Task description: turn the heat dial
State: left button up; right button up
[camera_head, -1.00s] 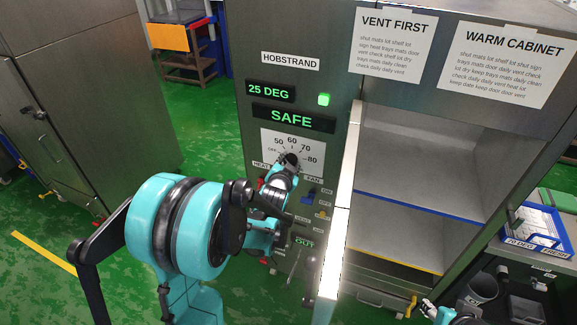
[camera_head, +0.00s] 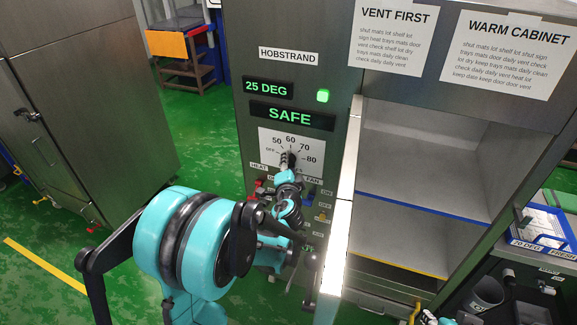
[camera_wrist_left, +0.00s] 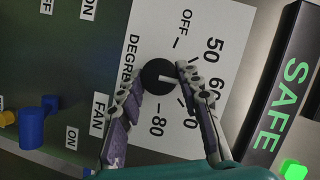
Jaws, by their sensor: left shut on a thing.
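The heat dial is a black round knob on a white scale plate (camera_head: 268,143) marked OFF, 50, 60, 70 and 80, on the cabinet's front. The knob (camera_wrist_left: 157,77) shows in the left wrist view, with a pale pointer line directed roughly toward 60.
Above the dial, displays read 25 DEG (camera_head: 268,89) and SAFE (camera_head: 291,116), beside a lit green lamp (camera_head: 323,95). A blue switch (camera_wrist_left: 33,128) lies near FAN. The open cabinet door's edge (camera_head: 343,200) stands close right of my left arm. A blue tray (camera_head: 540,229) sits far right.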

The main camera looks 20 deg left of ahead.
dwell(0.4)
pick_arm(q)
jog(key=o, duration=1.2)
jog(key=shift+c, duration=0.2)
jog(key=v, duration=1.2)
jog(key=s+d+f+n+g+h, duration=0.2)
jog(key=s+d+n+g+h, duration=0.1)
jog(key=s, duration=0.6)
jog(key=s+d+f+n+g+h, duration=0.3)
jog(key=s+d+n+g, duration=0.1)
jog(key=s, duration=0.6)
jog(key=shift+d+f+n+g+h, duration=0.3)
jog(key=shift+d+n+g, duration=0.15)
jog(key=shift+n, duration=0.35)
